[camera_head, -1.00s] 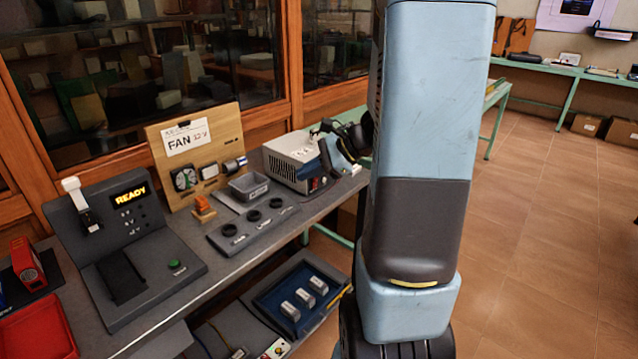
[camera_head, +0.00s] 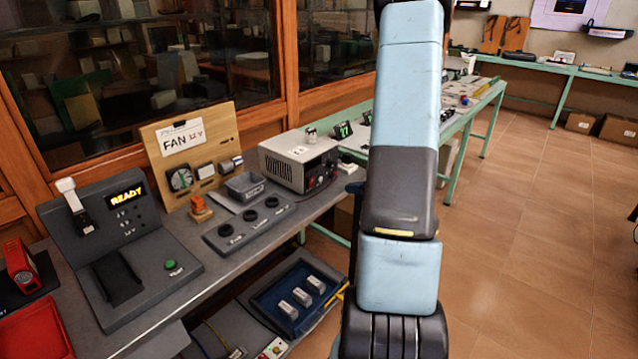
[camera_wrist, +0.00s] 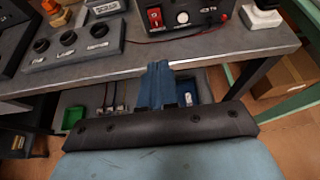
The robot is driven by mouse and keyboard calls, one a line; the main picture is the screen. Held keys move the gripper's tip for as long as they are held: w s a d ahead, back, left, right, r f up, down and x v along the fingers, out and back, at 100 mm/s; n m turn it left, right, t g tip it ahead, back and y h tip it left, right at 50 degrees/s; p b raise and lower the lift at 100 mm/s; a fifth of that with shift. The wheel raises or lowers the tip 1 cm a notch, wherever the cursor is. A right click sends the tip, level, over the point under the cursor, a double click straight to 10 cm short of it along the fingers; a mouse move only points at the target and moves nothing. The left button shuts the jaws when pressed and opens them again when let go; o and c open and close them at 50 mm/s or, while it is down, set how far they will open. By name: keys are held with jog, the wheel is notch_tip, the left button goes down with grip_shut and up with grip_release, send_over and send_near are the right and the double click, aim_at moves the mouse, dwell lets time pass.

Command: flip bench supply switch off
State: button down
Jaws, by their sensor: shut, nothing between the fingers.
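The bench supply (camera_head: 298,162) is a pale grey box with a black front, standing on the grey bench in the head view. Its front panel (camera_wrist: 185,22) is at the top of the wrist view, cut off by the frame edge. The red rocker switch (camera_wrist: 155,17) is on the left of that panel, beside a white round knob. I cannot tell surely which way the rocker is tipped. My gripper (camera_wrist: 158,70), with blue fingers, is shut and empty, below the switch in the wrist picture and apart from it. In the head view my arm mostly hides the gripper.
A FAN board (camera_head: 190,150) stands behind. A white-topped block (camera_wrist: 262,15) is right of the supply. A blue tray (camera_head: 275,305) lies below the bench.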

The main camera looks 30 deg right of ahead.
jog(key=shift+w, duration=0.1)
send_near(312, 181)
jog(key=w+f, duration=0.1)
jog(key=w+a+f, duration=0.1)
jog(key=w+f, duration=0.1)
jog(key=shift+w+f, duration=0.1)
jog(key=shift+w, duration=0.05)
jog(key=shift+w+a+r, duration=0.2)
jog(key=shift+w+r, duration=0.05)
jog(key=shift+w, duration=0.45)
